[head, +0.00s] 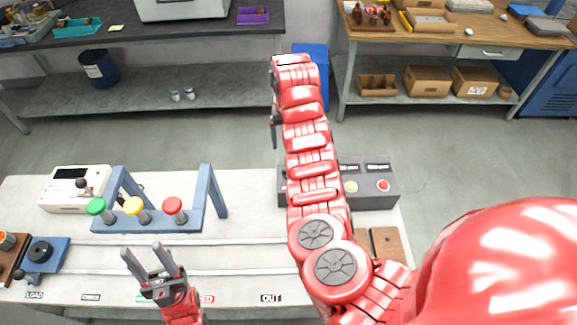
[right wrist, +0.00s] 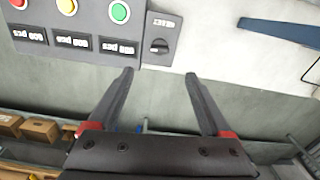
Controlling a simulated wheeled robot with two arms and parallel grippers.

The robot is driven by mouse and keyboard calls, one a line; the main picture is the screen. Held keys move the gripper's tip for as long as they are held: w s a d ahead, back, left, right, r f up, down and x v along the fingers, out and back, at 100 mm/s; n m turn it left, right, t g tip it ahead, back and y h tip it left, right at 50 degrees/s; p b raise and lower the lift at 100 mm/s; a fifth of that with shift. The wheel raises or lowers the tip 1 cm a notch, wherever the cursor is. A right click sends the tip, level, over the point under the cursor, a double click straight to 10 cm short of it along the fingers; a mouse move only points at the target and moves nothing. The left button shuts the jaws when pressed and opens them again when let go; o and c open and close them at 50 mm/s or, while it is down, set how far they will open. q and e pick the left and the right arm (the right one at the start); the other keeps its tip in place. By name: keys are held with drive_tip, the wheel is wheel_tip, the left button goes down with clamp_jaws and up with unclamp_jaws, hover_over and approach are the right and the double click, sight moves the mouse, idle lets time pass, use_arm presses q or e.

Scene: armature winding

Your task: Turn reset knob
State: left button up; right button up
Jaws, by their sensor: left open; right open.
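The dark grey control box (head: 368,200) stands on the white bench in the head view, partly hidden behind my right arm. In the right wrist view the box (right wrist: 90,20) appears upside down, and its black reset knob (right wrist: 159,46) sits on a side panel marked RESET. The knob lies just beyond the gap between my right gripper's fingertips (right wrist: 160,73). This gripper is open and empty, and I see no contact with the knob. In the head view the knob cannot be made out. My left gripper (head: 142,250) is open and empty over the front of the bench.
A blue frame (head: 150,222) with green, yellow and red buttons stands left on the bench. A white instrument (head: 70,202) is behind it. A brown block (head: 385,241) lies near my right arm. Shelves with boxes stand across the floor.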

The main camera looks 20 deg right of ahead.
wheel_tip(320, 180, down, 9)
drive_tip(key=b, duration=0.3)
drive_tip(key=shift+d+r+b, duration=0.1)
drive_tip(key=shift+b, duration=0.3)
wheel_tip(320, 180, down, 4)
drive_tip(key=shift+f+p, duration=0.1)
drive_tip(key=shift+p, duration=1.15)
drive_tip(key=shift+w+f, duration=0.15)
drive_tip(key=shift+f, duration=0.3)
clamp_jaws()
